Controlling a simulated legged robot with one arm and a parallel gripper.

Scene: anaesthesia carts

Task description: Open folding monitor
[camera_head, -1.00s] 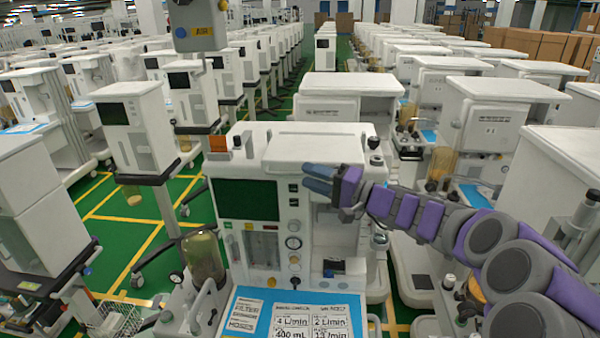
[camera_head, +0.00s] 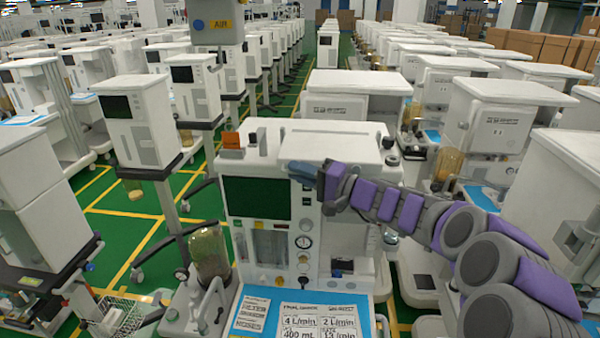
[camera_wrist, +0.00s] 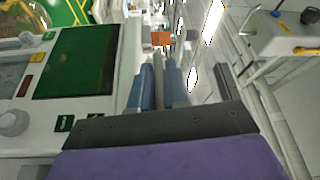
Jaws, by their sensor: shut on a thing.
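The folding monitor is a white front panel with a dark green screen (camera_head: 252,197) on the cart in front of me. Its screen also shows in the wrist view (camera_wrist: 77,62), left of my fingers. My gripper (camera_head: 303,172) is at the panel's upper right edge, beside the screen. In the wrist view, the blue-grey fingers (camera_wrist: 158,88) are close together with a narrow grey strip between them. They appear shut on the panel's edge; the exact contact is hard to see.
A blue work surface (camera_head: 262,292) with printed cards lies below the monitor. A glass canister (camera_head: 208,252) stands at its left. An orange box (camera_head: 231,140) sits on top of the cart. Other carts (camera_head: 130,120) stand close on both sides, with green floor between.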

